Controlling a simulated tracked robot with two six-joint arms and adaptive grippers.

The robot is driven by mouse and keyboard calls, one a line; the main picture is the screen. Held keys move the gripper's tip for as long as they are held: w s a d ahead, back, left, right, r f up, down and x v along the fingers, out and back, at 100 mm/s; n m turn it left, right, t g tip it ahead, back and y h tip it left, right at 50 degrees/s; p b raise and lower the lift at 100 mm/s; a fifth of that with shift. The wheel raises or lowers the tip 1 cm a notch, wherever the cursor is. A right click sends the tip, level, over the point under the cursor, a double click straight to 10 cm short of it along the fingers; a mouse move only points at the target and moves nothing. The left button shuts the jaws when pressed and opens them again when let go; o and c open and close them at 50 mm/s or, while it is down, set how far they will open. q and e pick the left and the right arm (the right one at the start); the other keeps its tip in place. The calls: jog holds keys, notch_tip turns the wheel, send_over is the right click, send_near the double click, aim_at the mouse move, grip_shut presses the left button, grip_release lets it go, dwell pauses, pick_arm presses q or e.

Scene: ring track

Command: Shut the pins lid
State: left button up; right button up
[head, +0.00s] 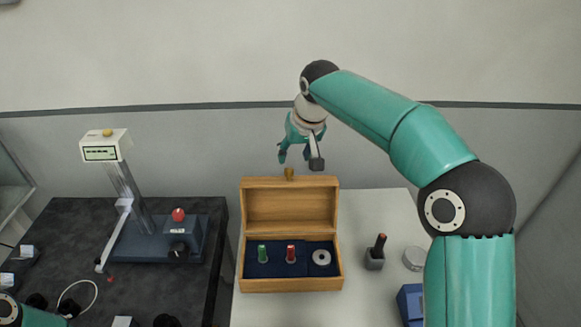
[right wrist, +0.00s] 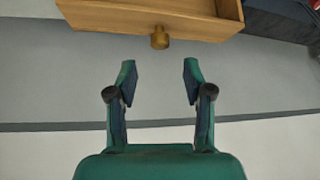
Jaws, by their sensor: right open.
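The wooden pins box (head: 293,285) stands on the white table with its lid (head: 290,212) raised upright at the back. A round knob (head: 289,174) sits at the lid's top edge. A green pin (head: 262,253), a red pin (head: 291,253) and a pale ring (head: 321,257) are in the dark insert. My right gripper (head: 294,156) is open and empty just above the knob. In the right wrist view its fingers (right wrist: 159,70) point towards the knob (right wrist: 159,38), which lies beyond the fingertips and between their lines, apparently untouched. My left gripper is out of view.
Right of the box stand a grey block with a dark pin (head: 375,255), a pale round piece (head: 415,258) and a blue object (head: 410,303). On the dark table (head: 75,225) at left is a device with a display and red knob (head: 178,215). White table in front is clear.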

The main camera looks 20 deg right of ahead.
aim_at(289, 169)
jog(key=p+x, duration=0.1)
jog(key=x, duration=0.6)
jog(key=shift+f, duration=0.1)
grip_shut()
